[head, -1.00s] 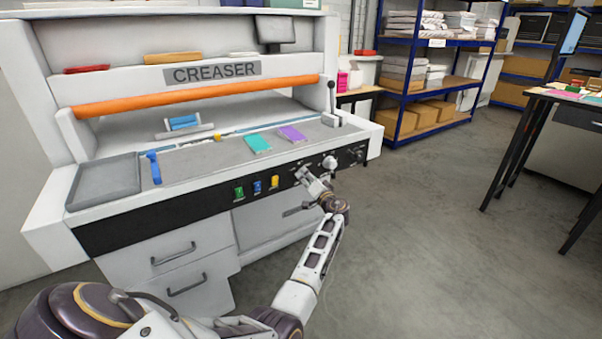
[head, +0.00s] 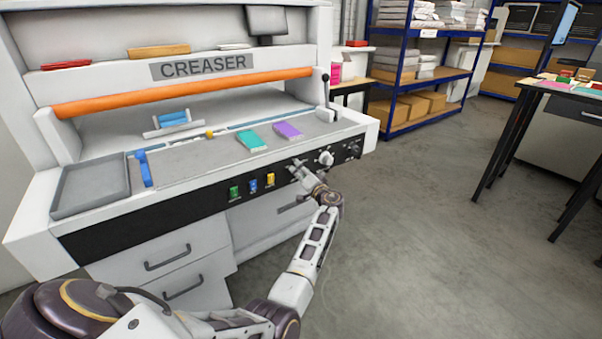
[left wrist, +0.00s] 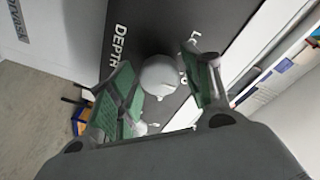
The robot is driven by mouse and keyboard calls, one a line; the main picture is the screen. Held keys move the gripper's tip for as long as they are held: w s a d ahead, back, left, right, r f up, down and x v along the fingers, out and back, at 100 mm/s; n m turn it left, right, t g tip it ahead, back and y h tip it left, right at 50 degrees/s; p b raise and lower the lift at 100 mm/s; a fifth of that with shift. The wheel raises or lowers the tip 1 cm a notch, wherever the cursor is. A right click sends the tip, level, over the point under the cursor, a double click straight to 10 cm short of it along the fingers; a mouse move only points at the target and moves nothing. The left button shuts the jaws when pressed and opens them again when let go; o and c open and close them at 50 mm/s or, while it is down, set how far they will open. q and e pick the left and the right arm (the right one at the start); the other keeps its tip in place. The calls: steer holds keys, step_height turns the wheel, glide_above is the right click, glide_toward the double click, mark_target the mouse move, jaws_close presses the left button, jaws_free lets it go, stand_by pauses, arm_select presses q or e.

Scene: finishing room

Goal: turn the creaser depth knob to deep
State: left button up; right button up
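The white creaser depth knob (head: 326,158) is on the black front panel of the creaser, right of the yellow button. In the left wrist view the knob (left wrist: 160,76) is pale and rounded, beside the printed word DEPTH. My left gripper (head: 299,168) is at the panel, just left of the knob in the head view. In the left wrist view its green-padded fingers (left wrist: 156,68) are apart, with the knob showing in the gap and no clear contact. The knob's setting cannot be read. My right gripper is not in view.
A green, a blue and a yellow button (head: 270,179) sit left of my gripper. A dark knob (head: 353,149) is farther right on the panel. A lever (head: 326,97) stands at the bed's right end. The floor (head: 420,235) to the right is clear.

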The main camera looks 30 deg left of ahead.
arm_select(q)
steer(key=c, duration=0.7)
steer(key=shift+m, duration=0.3)
steer(key=shift+p, duration=0.35)
steer(key=shift+d+m+g+h+p, duration=0.15)
steer(key=shift+m+g+p, duration=0.25)
steer(key=shift+m+p, duration=1.85)
steer(key=shift+a+m+g+h+p, duration=0.15)
steer(key=shift+m+g+p, duration=0.25)
steer(key=shift+m+p, duration=1.8)
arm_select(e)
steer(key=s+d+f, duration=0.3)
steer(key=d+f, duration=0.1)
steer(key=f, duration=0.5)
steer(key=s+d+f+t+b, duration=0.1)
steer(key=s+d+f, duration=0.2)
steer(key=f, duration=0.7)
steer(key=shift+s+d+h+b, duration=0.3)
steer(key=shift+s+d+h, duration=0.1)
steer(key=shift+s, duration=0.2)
arm_select(q)
steer(key=shift+d+m, duration=0.1)
steer(key=shift+m, duration=0.65)
